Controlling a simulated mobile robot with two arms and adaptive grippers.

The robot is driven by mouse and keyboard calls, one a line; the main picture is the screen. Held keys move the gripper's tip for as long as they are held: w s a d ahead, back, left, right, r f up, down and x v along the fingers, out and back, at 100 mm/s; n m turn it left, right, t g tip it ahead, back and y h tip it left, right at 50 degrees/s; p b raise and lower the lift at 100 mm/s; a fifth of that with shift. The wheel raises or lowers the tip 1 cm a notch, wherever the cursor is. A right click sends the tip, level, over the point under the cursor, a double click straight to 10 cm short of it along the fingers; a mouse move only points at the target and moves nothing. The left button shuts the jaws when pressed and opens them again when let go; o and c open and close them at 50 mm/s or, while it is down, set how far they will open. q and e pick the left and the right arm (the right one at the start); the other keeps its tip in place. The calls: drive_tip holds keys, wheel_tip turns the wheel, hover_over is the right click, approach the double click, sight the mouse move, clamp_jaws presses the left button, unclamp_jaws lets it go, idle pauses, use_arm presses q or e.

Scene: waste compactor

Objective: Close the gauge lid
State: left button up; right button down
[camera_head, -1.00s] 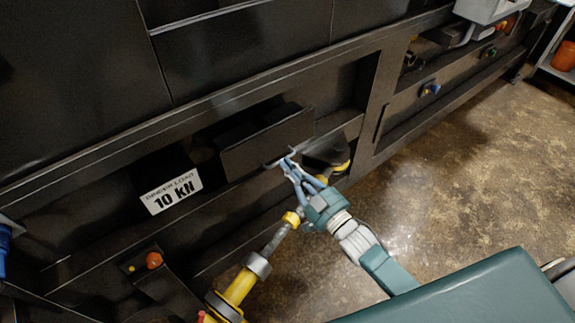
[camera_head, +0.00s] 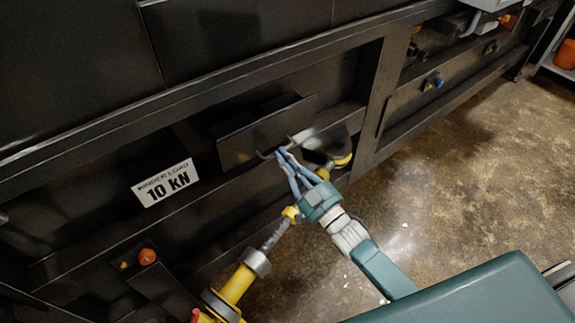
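The gauge lid (camera_head: 255,134) is a dark flat panel standing out at a tilt from a recess in the black machine, so it is partly open. The fingertips overlap the handle, so the exact contact is hard to see. The gauge behind the lid is hidden. My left gripper is not in view.
A white "BINDER LOAD 10 KN" label (camera_head: 165,183) is left of the lid. An orange knob (camera_head: 147,256) is at lower left. Brown floor (camera_head: 450,170) is open at right.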

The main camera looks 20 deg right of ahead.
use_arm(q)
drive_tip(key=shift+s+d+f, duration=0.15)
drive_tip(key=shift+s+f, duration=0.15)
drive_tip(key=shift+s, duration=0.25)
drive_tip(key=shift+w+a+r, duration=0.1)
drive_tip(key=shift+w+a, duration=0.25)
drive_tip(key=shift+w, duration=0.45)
use_arm(e)
drive_tip(key=v, duration=0.8)
drive_tip(key=shift+d, duration=0.15)
